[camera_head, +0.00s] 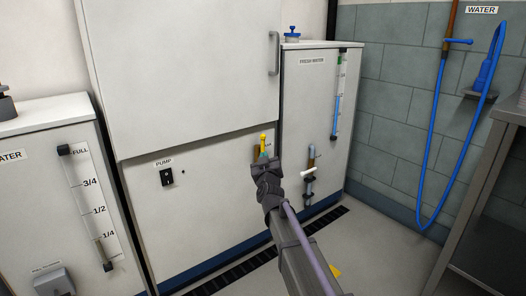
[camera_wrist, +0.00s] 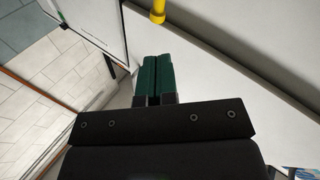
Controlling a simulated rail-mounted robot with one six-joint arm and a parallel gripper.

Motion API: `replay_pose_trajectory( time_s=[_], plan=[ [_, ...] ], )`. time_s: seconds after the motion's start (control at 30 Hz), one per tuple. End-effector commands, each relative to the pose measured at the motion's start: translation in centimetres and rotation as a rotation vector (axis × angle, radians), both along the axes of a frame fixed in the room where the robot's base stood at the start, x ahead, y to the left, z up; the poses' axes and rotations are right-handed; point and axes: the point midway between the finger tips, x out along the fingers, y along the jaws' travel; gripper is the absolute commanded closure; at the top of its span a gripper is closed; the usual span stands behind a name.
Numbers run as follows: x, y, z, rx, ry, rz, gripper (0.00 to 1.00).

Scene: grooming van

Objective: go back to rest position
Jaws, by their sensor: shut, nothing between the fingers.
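My gripper (camera_head: 264,158) is in front of the white cabinet's lower panel (camera_head: 215,205) in the head view, just below a small yellow handle (camera_head: 263,138). In the wrist view the two green fingers (camera_wrist: 152,78) lie side by side with no gap that I can see, and hold nothing. The yellow handle (camera_wrist: 158,12) shows beyond the fingertips in the wrist view, apart from them. My gripper partly hides a small label and whatever lies below the handle in the head view.
A fresh-water tank (camera_head: 300,110) with a gauge and tap (camera_head: 310,172) stands close to the right of my gripper. A pump switch (camera_head: 167,177) is to the left. A blue hose (camera_head: 433,140) hangs on the tiled wall, and a metal table (camera_head: 480,200) stands at right. Floor between is mostly clear.

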Motion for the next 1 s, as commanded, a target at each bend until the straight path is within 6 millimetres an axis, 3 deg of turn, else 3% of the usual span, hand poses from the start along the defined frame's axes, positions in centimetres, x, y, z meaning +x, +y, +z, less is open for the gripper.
replay_pose_trajectory(
  time_s=[0.03,0.13,0.37,0.47,0.53,0.63,0.7,0.77,0.87,1.0],
  plan=[
    [-1.9,-0.1,0.0,0.0,0.0,0.001,1.0],
    [-3.9,-0.1,0.0,0.0,0.0,0.0,1.0],
    [-4.6,0.1,-0.1,0.019,0.004,0.007,1.0],
    [-4.5,1.6,-2.0,0.085,0.124,0.105,1.0],
    [-5.9,3.3,-4.9,0.123,0.305,0.213,1.0],
    [-11.4,3.9,-9.6,0.165,0.698,0.307,1.0],
    [-16.8,2.2,-12.1,0.187,1.001,0.277,1.0],
    [-21.4,0.0,-13.3,0.204,1.224,0.202,1.0],
    [-28.3,-3.9,-13.7,0.222,1.505,0.037,1.0],
    [-36.9,-9.1,-11.0,0.231,1.758,-0.203,1.0]
  ],
)
